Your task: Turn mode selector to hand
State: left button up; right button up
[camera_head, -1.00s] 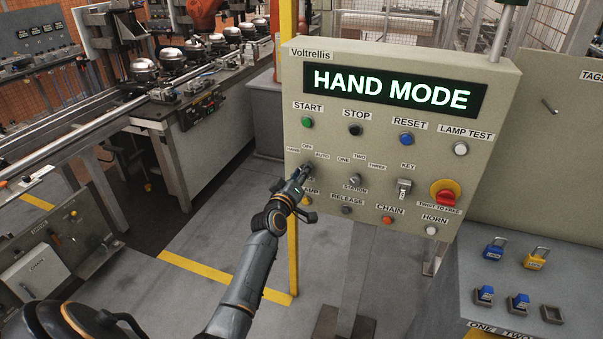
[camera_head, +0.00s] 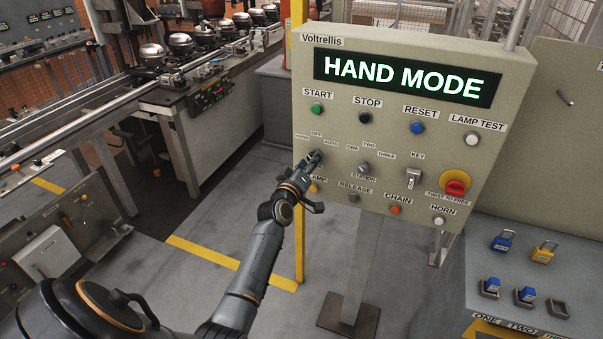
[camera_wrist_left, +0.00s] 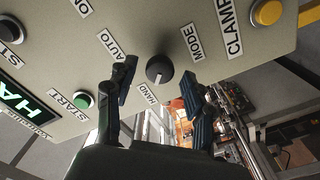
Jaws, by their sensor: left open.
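The mode selector is a round black knob (camera_wrist_left: 159,69) with a white pointer line, on the beige control panel (camera_head: 400,150). In the left wrist view its line points to the HAND label (camera_wrist_left: 148,93). The AUTO label is at its upper left. In the head view the knob (camera_head: 317,156) is partly hidden by my left gripper (camera_head: 308,166). The panel's display (camera_head: 405,80) reads HAND MODE in lit letters. My left gripper's fingers (camera_wrist_left: 157,84) are open in the left wrist view, one on each side of the knob and apart from it. My right gripper is not in view.
The panel also carries a green START button (camera_head: 317,109), a station selector (camera_head: 363,168), a key switch (camera_head: 413,179) and a red emergency stop (camera_head: 456,185). A yellow post (camera_head: 299,240) stands close by my left arm. The conveyor line is at the left.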

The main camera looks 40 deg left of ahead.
pick_arm(q)
jog(key=v, duration=1.1)
jog(key=s+d+f+m+g+h+b, duration=0.15)
jog(key=s+d+f, duration=0.25)
jog(key=f, duration=0.8)
jog(key=s+d+f+m+g+h, duration=0.1)
jog(key=s+d+f+m+g, duration=0.25)
jog(key=f, duration=0.95)
jog(key=s+d+f+m+g+h+b, duration=0.1)
jog(key=s+d+f+g, duration=0.2)
jog(key=f, duration=0.9)
jog(key=s+d+f+m+g+h, duration=0.1)
jog(key=s+d+f+m+g, duration=0.15)
jog(key=s+f, duration=0.65)
jog(key=s+d+f+m+g, duration=0.25)
jog(key=s+f, duration=0.45)
jog(key=s, duration=0.4)
jog(key=s+f+m+g, duration=0.1)
jog(key=s+f, duration=0.2)
jog(key=s, duration=0.6)
jog(key=s+d+f+m+g+b, duration=0.1)
jog(key=s+f, duration=0.3)
jog(key=s, duration=0.5)
jog(key=shift+s+m+g, duration=0.4)
jog(key=shift+m+g, duration=0.3)
jog(key=shift+w, duration=0.1)
